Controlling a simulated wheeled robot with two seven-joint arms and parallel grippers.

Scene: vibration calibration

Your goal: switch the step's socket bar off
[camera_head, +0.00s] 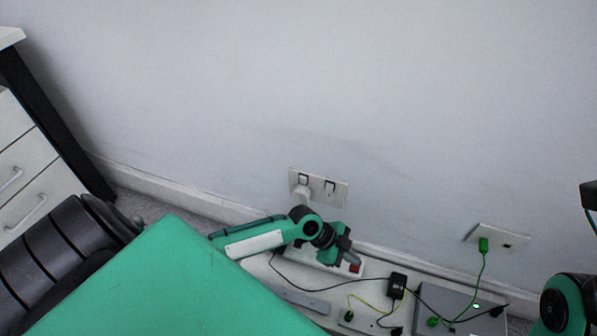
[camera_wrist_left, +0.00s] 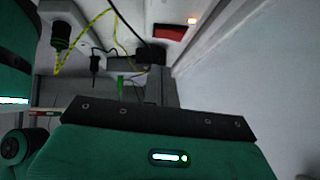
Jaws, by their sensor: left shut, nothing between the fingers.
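The white socket bar (camera_head: 318,264) lies on the pale step below the wall, partly hidden by my left arm. Its red switch (camera_head: 355,268) is at its right end. The red switch also shows near the top of the left wrist view (camera_wrist_left: 170,33), with a small orange light (camera_wrist_left: 192,20) glowing close by. My left gripper (camera_head: 352,258) is shut and empty, its tips just above the switch end of the bar. I cannot tell whether they touch it. The switch's rocker position is too small to read. My right gripper is not in view.
A double wall socket (camera_head: 332,189) with a white plug is above the bar. A black adapter (camera_head: 397,285), loose cables and a grey box (camera_head: 445,300) with a green light lie to the right. A green plug sits in another wall plate (camera_head: 505,237). Drawers (camera_head: 25,175) stand left.

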